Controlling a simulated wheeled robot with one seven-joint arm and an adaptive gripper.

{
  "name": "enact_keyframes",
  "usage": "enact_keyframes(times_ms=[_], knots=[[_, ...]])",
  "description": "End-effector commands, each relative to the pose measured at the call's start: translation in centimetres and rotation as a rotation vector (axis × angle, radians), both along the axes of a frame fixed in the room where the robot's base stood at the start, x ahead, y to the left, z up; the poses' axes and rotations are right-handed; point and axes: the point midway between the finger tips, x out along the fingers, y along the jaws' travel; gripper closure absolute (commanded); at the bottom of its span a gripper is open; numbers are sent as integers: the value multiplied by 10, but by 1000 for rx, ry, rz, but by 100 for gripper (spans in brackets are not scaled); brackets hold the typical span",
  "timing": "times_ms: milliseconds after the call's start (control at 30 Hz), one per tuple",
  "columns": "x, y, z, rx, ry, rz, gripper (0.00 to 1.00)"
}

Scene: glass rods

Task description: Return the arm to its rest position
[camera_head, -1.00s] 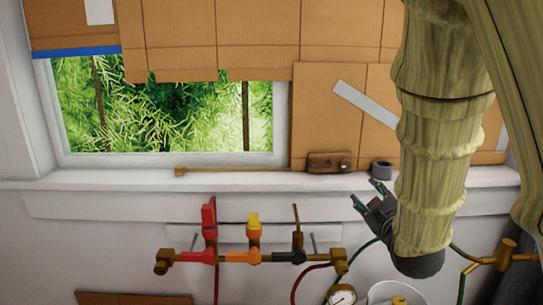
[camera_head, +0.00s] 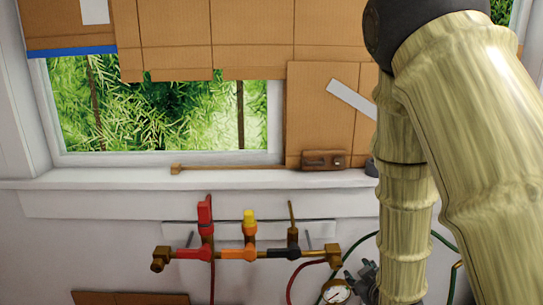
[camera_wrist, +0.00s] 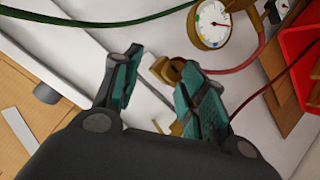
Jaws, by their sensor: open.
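My gripper (camera_head: 362,280) is low in the head view, partly hidden behind my bamboo-textured arm, close to the round gauge (camera_head: 337,292). In the wrist view my gripper (camera_wrist: 158,62) has its two teal-padded fingers apart, with nothing held between them. A brass fitting (camera_wrist: 162,70) shows behind the gap between the fingers; I cannot tell how far behind. The gauge (camera_wrist: 209,24) is beyond the fingertips in the wrist view. My arm is bent, with its dark elbow joint at the top right of the head view.
A brass manifold (camera_head: 245,254) with red, orange and black valves is left of my arm. The window sill (camera_head: 110,180) holds a brown block (camera_head: 323,160) and a dark cylinder (camera_head: 371,168). Green (camera_head: 449,243) and red hoses (camera_head: 305,267) hang nearby. A red container (camera_wrist: 299,60) is at the wrist view's right.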

Motion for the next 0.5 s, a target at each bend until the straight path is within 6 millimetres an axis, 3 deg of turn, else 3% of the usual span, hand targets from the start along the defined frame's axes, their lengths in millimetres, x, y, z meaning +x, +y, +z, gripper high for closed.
enact_keyframes(times_ms=[33,100,267,500], knots=[[-10,-1,-25,22,51,-16,58],[-24,-2,-56,51,116,-40,58],[-61,-3,-121,110,262,-98,58],[-131,-2,-208,191,481,-197,58]])
